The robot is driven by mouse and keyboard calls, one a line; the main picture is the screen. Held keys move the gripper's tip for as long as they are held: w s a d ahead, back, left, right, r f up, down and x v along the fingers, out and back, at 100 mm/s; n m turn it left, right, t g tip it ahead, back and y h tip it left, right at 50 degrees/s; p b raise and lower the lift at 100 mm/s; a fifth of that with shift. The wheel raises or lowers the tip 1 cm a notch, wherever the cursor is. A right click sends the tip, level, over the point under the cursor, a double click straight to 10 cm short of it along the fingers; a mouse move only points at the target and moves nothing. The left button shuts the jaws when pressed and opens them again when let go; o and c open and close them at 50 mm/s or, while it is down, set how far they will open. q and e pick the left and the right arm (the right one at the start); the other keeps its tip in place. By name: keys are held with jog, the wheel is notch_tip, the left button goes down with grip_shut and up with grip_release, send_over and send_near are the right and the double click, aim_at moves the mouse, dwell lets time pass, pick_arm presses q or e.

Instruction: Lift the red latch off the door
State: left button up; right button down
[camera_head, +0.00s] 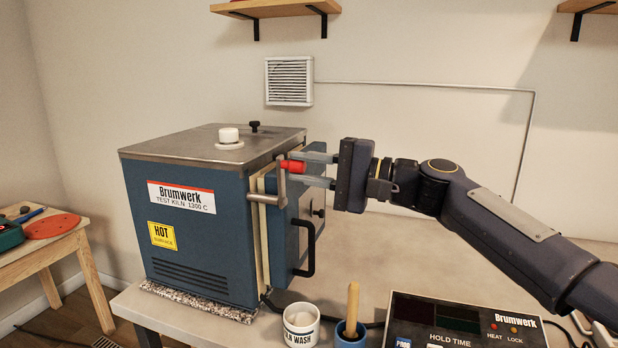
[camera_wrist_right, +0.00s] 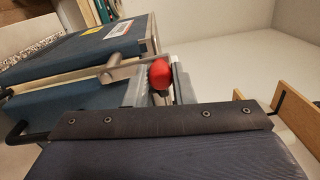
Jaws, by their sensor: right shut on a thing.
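The kiln (camera_head: 200,215) is a blue box with a steel top, standing on the table. Its blue door (camera_head: 305,225) is on the right side, with a black handle (camera_head: 307,250) below. The red latch knob (camera_head: 293,166) sits on a metal latch arm (camera_head: 281,185) near the door's upper edge. My right gripper (camera_head: 312,169) comes from the right and is shut on the red latch, its fingers above and below the knob. In the right wrist view the red knob (camera_wrist_right: 159,74) shows between the fingers, beside the metal arm (camera_wrist_right: 115,72). My left gripper is not in view.
A white cup (camera_head: 301,325), a blue cup with a wooden stick (camera_head: 352,305) and a control box (camera_head: 465,325) stand along the front of the table. A wooden side table (camera_head: 45,260) is at the left. Shelves (camera_head: 275,9) hang on the wall above.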

jog(key=shift+s+a+n, duration=0.1)
jog(key=shift+s+n, duration=0.05)
jog(key=shift+n, duration=0.15)
jog(key=shift+f, duration=0.1)
jog(key=c, duration=1.2)
grip_release()
jog(key=shift+c, duration=0.2)
jog(key=b+v, duration=0.1)
jog(key=v, duration=0.7)
